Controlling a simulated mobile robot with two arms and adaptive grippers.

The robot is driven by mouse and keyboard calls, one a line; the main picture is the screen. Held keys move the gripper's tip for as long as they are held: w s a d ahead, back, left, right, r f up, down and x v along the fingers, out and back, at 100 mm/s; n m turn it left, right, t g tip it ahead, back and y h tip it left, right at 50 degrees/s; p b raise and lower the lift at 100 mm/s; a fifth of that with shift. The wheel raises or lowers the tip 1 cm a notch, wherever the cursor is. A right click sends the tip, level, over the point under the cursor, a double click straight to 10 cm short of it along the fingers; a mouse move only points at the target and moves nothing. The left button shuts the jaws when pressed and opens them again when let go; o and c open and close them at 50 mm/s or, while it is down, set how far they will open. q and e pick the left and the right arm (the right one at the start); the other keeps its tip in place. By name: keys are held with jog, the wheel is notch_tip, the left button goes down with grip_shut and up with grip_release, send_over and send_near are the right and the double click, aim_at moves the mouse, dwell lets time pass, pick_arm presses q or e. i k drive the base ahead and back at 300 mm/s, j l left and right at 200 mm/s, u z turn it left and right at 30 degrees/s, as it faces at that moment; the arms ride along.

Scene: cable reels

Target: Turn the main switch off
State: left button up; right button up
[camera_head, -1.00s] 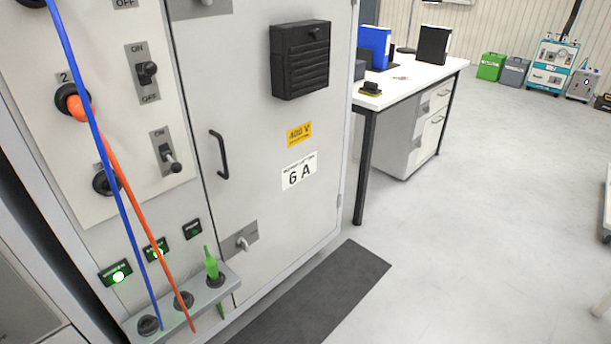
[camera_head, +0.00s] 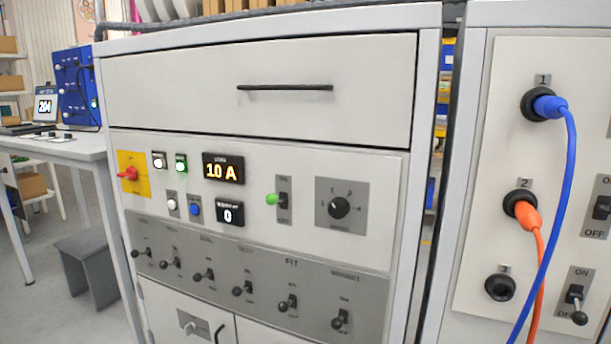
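A green-tipped lever switch (camera_head: 272,199) on a grey plate stands near the panel's middle. I cannot read a label that tells which one is the main switch. A display (camera_head: 223,170) reads 10 A, and a smaller one (camera_head: 230,214) reads 0. A green lamp (camera_head: 181,163) looks lit. Neither of my grippers is in view.
A row of toggle switches (camera_head: 243,289) runs below, and a rotary knob (camera_head: 340,207) is at right. The right cabinet has a blue plug (camera_head: 548,106) and an orange plug (camera_head: 525,212) with hanging cables. A table (camera_head: 62,148) and stool (camera_head: 88,270) stand at left.

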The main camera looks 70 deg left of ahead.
aim_at(131, 173)
jog(key=u, duration=3.2)
